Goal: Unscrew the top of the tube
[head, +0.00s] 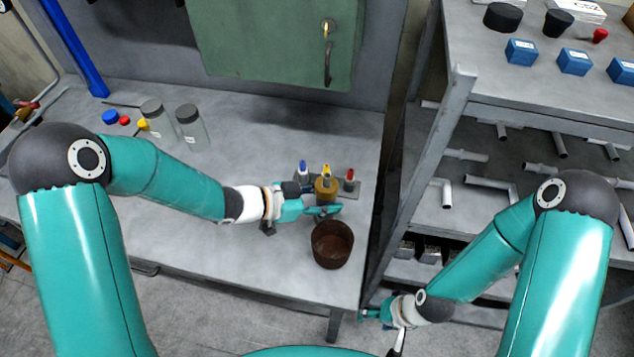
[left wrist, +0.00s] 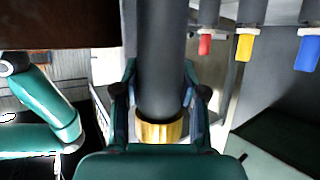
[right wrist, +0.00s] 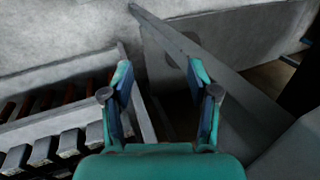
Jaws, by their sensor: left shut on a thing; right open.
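A dark grey tube (left wrist: 162,60) with a gold top (left wrist: 160,132) stands between the fingers of my left gripper (left wrist: 160,98), which is shut on it. In the head view the gold top (head: 325,188) shows just behind my left gripper (head: 322,210), above the bench. The tube's far end is hidden. My right gripper (head: 372,314) is low, beyond the bench's front right corner, well apart from the tube. In the right wrist view its fingers (right wrist: 162,100) are spread with nothing between them.
Blue-, yellow- and red-topped tubes (head: 350,177) stand close behind the gold top. A brown pot (head: 332,246) sits in front of my left gripper. Glass jars (head: 192,130) stand at the back left. A metal shelf (head: 430,150) with pipes rises on the right, near my right arm.

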